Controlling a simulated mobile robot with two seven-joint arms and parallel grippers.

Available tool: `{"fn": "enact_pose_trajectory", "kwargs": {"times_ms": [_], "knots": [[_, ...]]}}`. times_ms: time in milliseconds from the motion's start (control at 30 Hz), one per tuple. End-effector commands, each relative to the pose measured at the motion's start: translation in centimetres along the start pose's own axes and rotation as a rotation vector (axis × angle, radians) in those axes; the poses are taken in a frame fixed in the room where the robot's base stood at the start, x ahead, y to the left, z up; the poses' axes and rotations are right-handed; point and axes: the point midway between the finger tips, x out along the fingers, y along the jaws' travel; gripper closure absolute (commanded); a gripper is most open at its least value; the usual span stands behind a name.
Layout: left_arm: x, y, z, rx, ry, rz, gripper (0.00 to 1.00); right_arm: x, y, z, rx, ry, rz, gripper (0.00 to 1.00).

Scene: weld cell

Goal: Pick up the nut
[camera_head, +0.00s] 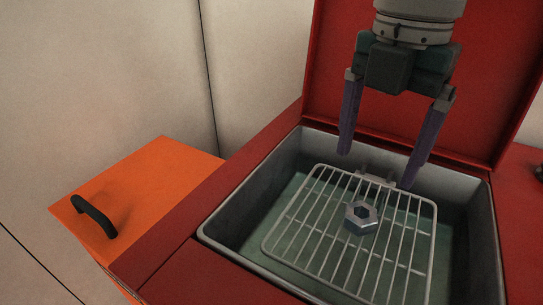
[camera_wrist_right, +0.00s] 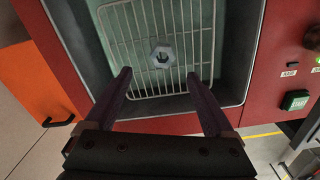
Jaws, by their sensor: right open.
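The nut (camera_head: 361,218) is a grey metal hexagon with a hole. It lies on a white wire rack (camera_head: 290,222) inside a grey basin (camera_head: 221,222) set in a red housing. It also shows in the right wrist view (camera_wrist_right: 162,57), beyond the fingertips and near the middle of the rack. My right gripper (camera_head: 375,168) is open and empty, with its two purple fingers pointing down above the back part of the basin. The fingers are apart from the nut. In the wrist view my right gripper (camera_wrist_right: 156,75) has its fingers wide apart. My left gripper is not in view.
The basin walls rise around the rack. A red raised lid (camera_head: 325,75) stands behind the basin. An orange panel (camera_head: 145,185) with a black handle (camera_head: 95,215) is at the left. A green button (camera_wrist_right: 295,100) is on the red front in the wrist view.

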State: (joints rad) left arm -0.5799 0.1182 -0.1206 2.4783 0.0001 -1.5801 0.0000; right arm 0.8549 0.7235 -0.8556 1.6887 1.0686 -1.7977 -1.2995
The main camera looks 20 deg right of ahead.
Motion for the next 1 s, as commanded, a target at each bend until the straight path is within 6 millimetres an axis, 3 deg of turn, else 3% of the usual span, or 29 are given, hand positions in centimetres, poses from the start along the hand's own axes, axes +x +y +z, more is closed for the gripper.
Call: {"fn": "enact_pose_trajectory", "kwargs": {"times_ms": [100, 367, 600, 933, 1000], "knots": [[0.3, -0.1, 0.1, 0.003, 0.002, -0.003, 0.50, 2.0, -0.2, -0.1, -0.001, 0.002, -0.007, 0.12], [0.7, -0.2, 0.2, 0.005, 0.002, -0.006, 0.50, 4.6, -0.1, -0.1, -0.002, 0.001, -0.002, 0.12], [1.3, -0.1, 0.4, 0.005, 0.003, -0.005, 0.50, 8.4, -0.5, -0.3, 0.000, 0.001, -0.002, 0.12], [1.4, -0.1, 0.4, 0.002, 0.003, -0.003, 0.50, 9.2, -0.5, -0.3, -0.002, -0.001, 0.001, 0.12], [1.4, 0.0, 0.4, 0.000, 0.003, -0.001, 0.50, 9.1, -0.5, -0.3, -0.002, -0.001, 0.001, 0.19]]}}
